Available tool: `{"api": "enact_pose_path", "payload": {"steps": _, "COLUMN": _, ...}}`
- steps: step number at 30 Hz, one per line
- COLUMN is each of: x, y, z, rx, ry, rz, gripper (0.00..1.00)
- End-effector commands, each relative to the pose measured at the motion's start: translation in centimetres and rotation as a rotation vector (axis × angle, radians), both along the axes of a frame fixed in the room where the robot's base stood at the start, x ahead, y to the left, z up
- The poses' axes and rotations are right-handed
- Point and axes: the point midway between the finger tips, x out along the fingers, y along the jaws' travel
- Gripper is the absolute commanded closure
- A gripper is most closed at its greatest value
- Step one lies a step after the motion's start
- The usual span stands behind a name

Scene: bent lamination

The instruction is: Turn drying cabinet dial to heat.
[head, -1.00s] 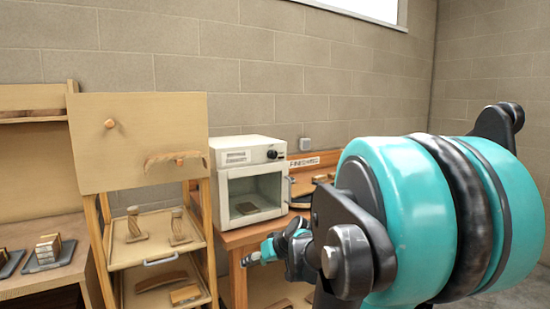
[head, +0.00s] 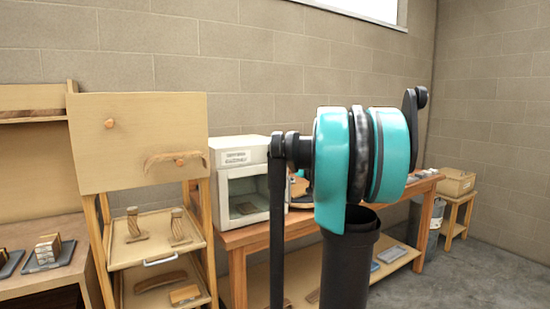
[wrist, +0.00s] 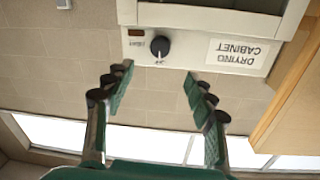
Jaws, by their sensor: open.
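The white drying cabinet (head: 232,150) stands on a wooden bench in the head view, its front partly hidden by my arm. In the wrist view the picture is upside down and shows the cabinet's panel (wrist: 190,42) with its printed label. The black round dial (wrist: 160,47) sits on this panel, with small markings beside it too blurred to read surely. My gripper (wrist: 159,77) is open and empty, its two fingers spread either side of the dial's line in the picture. The fingers appear apart from the dial. In the head view my arm hides the dial.
A wooden bench (head: 232,238) runs under the cabinet. A wooden rack (head: 160,250) with curved pieces stands at its left. A reddish indicator (wrist: 136,32) sits near the dial. A cardboard box (head: 455,182) rests on a stool at right. Open floor lies at front right.

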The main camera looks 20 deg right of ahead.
Motion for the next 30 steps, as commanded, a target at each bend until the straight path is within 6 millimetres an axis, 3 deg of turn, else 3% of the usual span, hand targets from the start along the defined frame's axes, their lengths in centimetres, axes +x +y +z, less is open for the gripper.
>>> {"api": "enact_pose_path", "payload": {"steps": 9, "x": 6.4, "y": 1.3, "z": -0.1, "rx": 0.0, "ry": 0.001, "rz": 0.002, "gripper": 0.44}}
{"api": "enact_pose_path", "payload": {"steps": 18, "x": 11.1, "y": 2.2, "z": 0.0, "rx": 0.0, "ry": 0.001, "rz": 0.002, "gripper": 0.44}}
{"api": "enact_pose_path", "payload": {"steps": 30, "x": 12.4, "y": 2.4, "z": -0.1, "rx": 0.0, "ry": 0.001, "rz": 0.0, "gripper": 0.44}}
